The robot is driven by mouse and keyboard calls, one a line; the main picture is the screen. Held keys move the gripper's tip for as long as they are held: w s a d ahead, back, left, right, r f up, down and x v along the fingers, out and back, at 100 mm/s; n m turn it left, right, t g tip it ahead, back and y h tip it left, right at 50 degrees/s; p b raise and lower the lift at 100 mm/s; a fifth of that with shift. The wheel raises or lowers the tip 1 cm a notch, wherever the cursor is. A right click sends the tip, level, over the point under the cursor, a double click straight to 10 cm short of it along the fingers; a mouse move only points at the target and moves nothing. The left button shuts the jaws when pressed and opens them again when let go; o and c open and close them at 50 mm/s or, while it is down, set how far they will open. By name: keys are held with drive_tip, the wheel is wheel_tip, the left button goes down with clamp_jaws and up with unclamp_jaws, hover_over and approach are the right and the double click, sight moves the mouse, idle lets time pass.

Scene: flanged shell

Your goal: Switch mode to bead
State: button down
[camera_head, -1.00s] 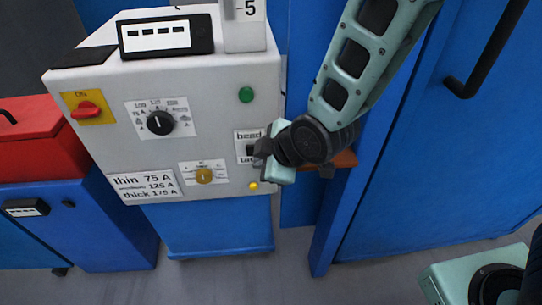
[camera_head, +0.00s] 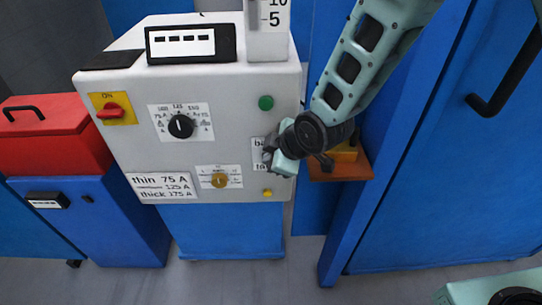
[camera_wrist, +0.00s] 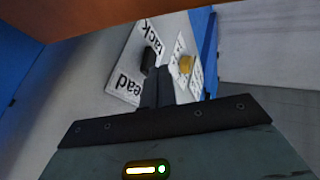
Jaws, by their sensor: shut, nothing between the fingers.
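The mode switch (camera_wrist: 148,61) is a small black lever on a white plate (camera_wrist: 132,70) marked "bead" and "tack". In the wrist view it stands just beyond my fingertips, near the "tack" lettering; which way it is set I cannot tell. In the head view my gripper (camera_head: 268,156) covers the switch and most of its plate (camera_head: 257,145) at the right of the grey machine front (camera_head: 235,105). My gripper is shut and empty, its narrow fingers (camera_wrist: 158,88) pointing at the panel beside the switch. Whether they touch it I cannot tell.
The panel also bears a black dial (camera_head: 181,126), a red switch on yellow (camera_head: 113,110), a green button (camera_head: 266,103), a yellow knob (camera_head: 219,181) and a small yellow button (camera_head: 267,193). A brown shelf (camera_head: 341,170) juts out right of the machine, behind my arm.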

drive_tip(key=shift+w+r+g+p, duration=0.2)
drive_tip(key=shift+w+g+p, duration=0.2)
drive_tip(key=shift+p, duration=0.05)
drive_tip(key=shift+r+p, duration=0.6)
drive_tip(key=shift+r, duration=0.25)
drive_tip(key=shift+s, duration=0.1)
